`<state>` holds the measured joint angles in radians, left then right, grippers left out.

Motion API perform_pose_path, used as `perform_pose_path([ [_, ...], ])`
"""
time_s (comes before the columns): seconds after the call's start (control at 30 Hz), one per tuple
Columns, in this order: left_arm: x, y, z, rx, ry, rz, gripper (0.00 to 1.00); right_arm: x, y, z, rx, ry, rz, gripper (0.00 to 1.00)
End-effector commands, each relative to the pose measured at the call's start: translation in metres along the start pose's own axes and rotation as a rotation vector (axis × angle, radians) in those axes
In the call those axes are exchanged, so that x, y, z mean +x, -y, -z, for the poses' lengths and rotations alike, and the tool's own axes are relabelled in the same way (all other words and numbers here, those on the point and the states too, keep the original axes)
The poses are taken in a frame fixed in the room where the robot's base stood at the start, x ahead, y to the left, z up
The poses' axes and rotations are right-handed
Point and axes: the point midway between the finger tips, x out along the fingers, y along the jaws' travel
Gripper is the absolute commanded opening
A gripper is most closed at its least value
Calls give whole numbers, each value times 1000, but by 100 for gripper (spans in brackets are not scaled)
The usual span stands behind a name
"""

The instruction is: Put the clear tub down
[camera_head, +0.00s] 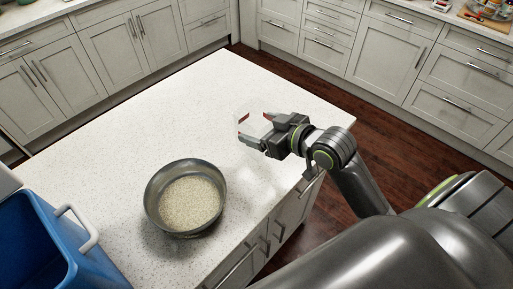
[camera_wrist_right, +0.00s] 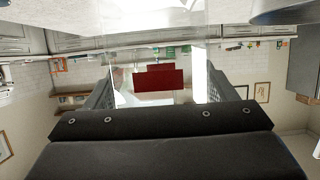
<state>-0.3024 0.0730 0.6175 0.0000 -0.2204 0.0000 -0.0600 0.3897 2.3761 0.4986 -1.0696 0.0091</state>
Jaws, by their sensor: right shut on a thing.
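The clear tub (camera_head: 242,126) is hard to make out, a faint see-through shape with red patches around it at the fingers of my right gripper (camera_head: 254,131). That gripper is shut on the tub, over the right part of the white speckled counter (camera_head: 120,110). In the right wrist view the tub (camera_wrist_right: 150,42) is a transparent sheet between the dark fingers, with a red patch (camera_wrist_right: 158,79) showing there. I cannot tell whether the tub touches the counter. My left gripper is out of view.
A round metal pan (camera_head: 152,200) with pale grains stands on the counter, left of and nearer than my right gripper. A blue cooler-like box (camera_head: 30,240) with a white handle is at the lower left. The counter's far part is clear. Cabinets line the back.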

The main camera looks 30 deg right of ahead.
Motion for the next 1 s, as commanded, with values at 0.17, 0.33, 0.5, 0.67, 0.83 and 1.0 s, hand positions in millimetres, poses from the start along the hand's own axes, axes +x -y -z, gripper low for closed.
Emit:
perform_pose_path([
  [0.17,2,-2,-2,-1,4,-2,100,8,0,-18,1,-2,1,35],
  [0.33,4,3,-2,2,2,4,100,17,0,-40,4,0,2,35],
  [0.5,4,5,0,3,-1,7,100,21,1,-51,-1,-3,1,35],
  [0.67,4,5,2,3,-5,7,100,21,0,-51,-2,-4,1,35],
  [0.83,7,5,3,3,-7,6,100,23,0,-54,-1,-3,1,35],
  [1.0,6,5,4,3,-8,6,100,22,0,-54,-1,-2,1,99],
])
